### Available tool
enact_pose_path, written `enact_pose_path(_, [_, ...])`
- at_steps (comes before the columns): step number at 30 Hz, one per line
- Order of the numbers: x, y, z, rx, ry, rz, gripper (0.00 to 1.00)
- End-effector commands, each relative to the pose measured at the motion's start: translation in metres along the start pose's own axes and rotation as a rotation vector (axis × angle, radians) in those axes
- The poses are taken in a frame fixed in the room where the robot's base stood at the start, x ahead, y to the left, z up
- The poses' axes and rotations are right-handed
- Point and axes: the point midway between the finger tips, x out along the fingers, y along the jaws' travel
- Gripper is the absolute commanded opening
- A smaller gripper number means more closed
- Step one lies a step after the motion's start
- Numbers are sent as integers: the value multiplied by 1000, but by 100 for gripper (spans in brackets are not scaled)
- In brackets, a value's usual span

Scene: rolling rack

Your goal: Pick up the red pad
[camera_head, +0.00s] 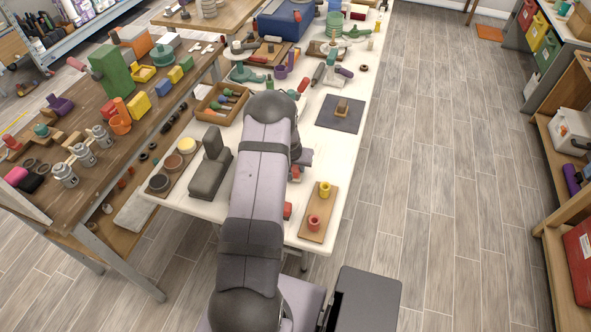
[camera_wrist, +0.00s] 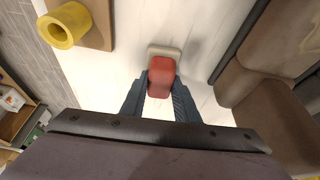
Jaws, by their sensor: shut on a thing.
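The red pad (camera_wrist: 161,77) is a small rounded red block in the middle of the wrist view. My gripper (camera_wrist: 160,91) is shut on it, with one dark finger against each side. A pale beige rounded piece (camera_wrist: 164,51) shows at the pad's upper end; I cannot tell whether it is part of the pad. White tabletop lies around and below them, and I cannot tell if the pad touches it. In the head view my arm hides most of the gripper; small red bits show along its right side, and I cannot tell which is the pad.
A wooden board (camera_head: 327,218) with a yellow cup (camera_head: 325,189) and a red cup (camera_head: 314,222) lies right of my arm. A dark grey stand (camera_head: 210,166) is on its left. Farther back are a wooden tray (camera_head: 210,115) and a dark square mat (camera_head: 352,122).

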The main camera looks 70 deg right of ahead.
Motion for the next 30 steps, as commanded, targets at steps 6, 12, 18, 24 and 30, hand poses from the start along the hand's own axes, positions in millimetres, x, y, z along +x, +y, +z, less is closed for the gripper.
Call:
enact_pose_path(6, [-3, 0, -2, -1, 1, 0, 4])
enact_pose_path(12, [-14, 0, -8, 0, 4, 0, 4])
enact_pose_path(18, [-38, 0, -18, 1, 6, 0, 4])
enact_pose_path(24, [-66, 0, -29, 2, 5, 0, 4])
enact_pose_path(30, [-86, 0, -36, 1, 2, 0, 4])
